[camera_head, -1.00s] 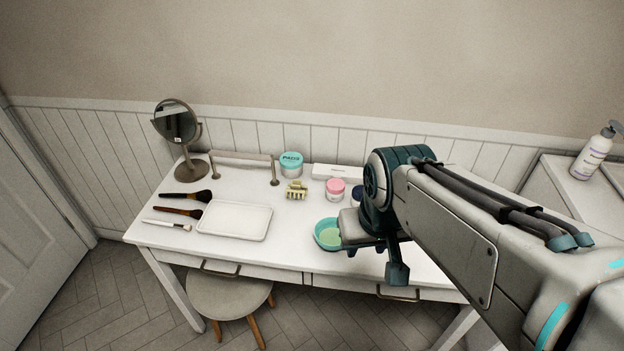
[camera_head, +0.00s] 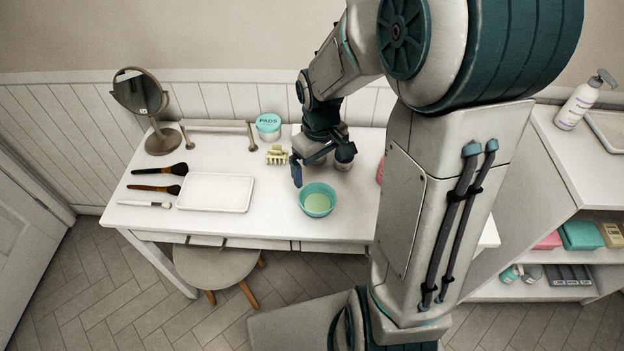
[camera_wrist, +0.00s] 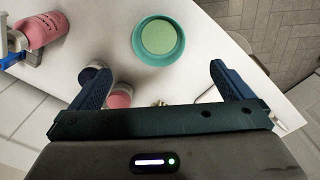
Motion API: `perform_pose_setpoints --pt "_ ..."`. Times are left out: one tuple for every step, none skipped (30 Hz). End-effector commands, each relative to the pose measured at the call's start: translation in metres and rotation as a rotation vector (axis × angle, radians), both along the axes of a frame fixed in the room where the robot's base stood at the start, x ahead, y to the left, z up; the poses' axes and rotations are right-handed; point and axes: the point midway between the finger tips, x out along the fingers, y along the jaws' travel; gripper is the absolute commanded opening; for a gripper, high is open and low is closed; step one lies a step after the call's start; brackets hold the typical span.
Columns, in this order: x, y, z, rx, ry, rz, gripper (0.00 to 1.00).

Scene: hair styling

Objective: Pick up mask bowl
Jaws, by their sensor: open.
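The mask bowl is a teal round bowl (camera_head: 306,207) with pale green contents. It stands upright on the white table near the front edge. In the wrist view the bowl (camera_wrist: 159,60) is just beyond the gap between the fingers, apart from both. My gripper (camera_head: 320,165) is open and empty, above the table behind the bowl and slightly to the side of it in the head view. Both dark fingers (camera_wrist: 160,70) show in the wrist view with free space between them.
Near the fingers are a small jar (camera_head: 345,165) and a yellowish hair clip (camera_head: 277,155). A white tray (camera_head: 216,205), brushes (camera_head: 155,188), a mirror (camera_head: 141,95) and a teal-lidded jar (camera_head: 268,126) occupy the left and back.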

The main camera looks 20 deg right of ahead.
Motion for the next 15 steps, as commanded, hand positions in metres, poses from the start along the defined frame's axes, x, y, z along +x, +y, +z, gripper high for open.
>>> perform_pose_setpoints --pt "0.004 0.0 -0.005 0.006 0.011 0.013 1.0" --pt "0.005 0.0 -0.007 0.007 0.012 0.019 1.0" --pt "0.007 0.0 -0.009 0.011 0.015 0.025 1.0" --pt "0.008 0.0 -0.012 0.012 0.017 0.028 1.0" --pt "0.008 0.0 -0.014 0.012 0.018 0.031 1.0" --pt "0.009 0.0 -0.018 0.013 0.019 0.033 1.0" --pt "0.009 0.0 -0.022 0.013 0.021 0.034 1.0" --pt "0.008 0.0 -0.027 0.014 0.022 0.036 1.0" --pt "0.008 0.0 -0.034 0.013 0.023 0.037 1.0" --pt "0.008 0.0 -0.04 0.014 0.024 0.037 1.0" --pt "0.007 0.001 -0.046 0.015 0.025 0.036 1.0" --pt "0.008 0.001 -0.054 0.014 0.023 0.035 1.0" --pt "0.008 0.001 -0.06 0.014 0.024 0.037 1.0" --pt "0.008 0.001 -0.066 0.013 0.023 0.037 1.0" --pt "0.008 0.001 -0.073 0.014 0.023 0.036 1.0"
